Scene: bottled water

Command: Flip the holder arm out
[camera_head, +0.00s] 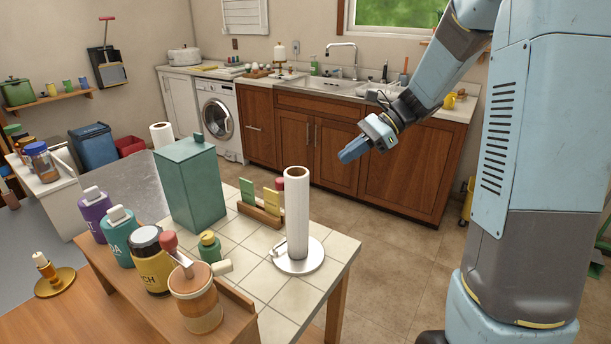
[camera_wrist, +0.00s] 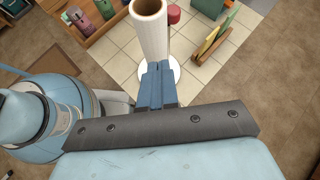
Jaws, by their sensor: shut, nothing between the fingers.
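A white paper roll (camera_head: 297,213) stands upright on a round pale holder base (camera_head: 312,264) near the right corner of the tiled table. A small pale piece (camera_head: 279,246), which may be the holder arm, shows low at the roll's left side; its exact position is hard to tell. My gripper (camera_head: 344,158) is shut and empty, raised in the air to the right of the roll and apart from it. In the wrist view the blue fingers (camera_wrist: 155,84) overlap the lower part of the roll (camera_wrist: 151,32) and part of the base (camera_wrist: 175,72).
A wooden rack with cards (camera_head: 261,211) and a teal canister (camera_head: 190,182) stand left of the roll. A raised wooden shelf in front holds several jars, including a peach one (camera_head: 196,303). Open floor (camera_head: 385,240) lies between the table and the brown cabinets (camera_head: 395,190).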

